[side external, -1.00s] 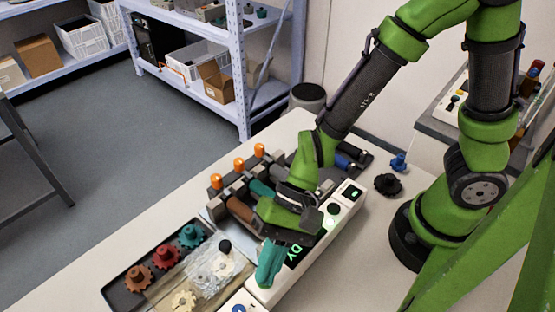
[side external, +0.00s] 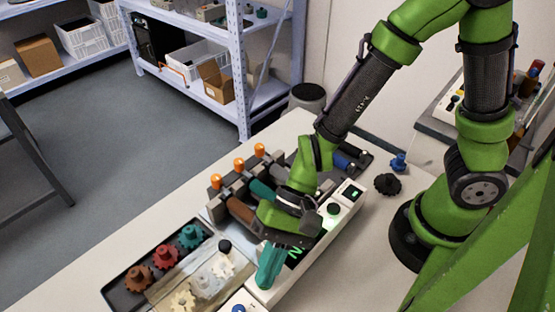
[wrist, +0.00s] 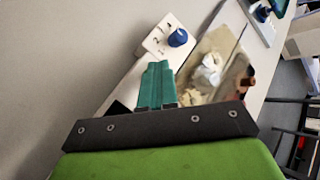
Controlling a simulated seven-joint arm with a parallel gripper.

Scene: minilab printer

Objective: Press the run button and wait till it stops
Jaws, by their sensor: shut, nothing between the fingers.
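The printer's long white control panel (side external: 318,245) runs along the front of the machine. It carries a dark green round button (side external: 334,208) and a black display (side external: 294,254) with green letters, partly hidden by my gripper. I cannot tell which control is the run button. My gripper (side external: 266,284) has teal fingers, shut and empty, pointing down over the panel's near end. Whether the tips touch it is unclear. A blue knob (side external: 238,308) sits near the lower edge. In the wrist view my shut fingers (wrist: 157,66) show beside the blue knob (wrist: 178,38).
A dark tray (side external: 118,293) holds brown, red and teal gears. Pale gears (side external: 183,299) lie on the bed beside it. Orange-topped posts (side external: 238,163) line the machine's back. A black gear (side external: 387,184) and a blue part (side external: 399,162) lie on the table to the right.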

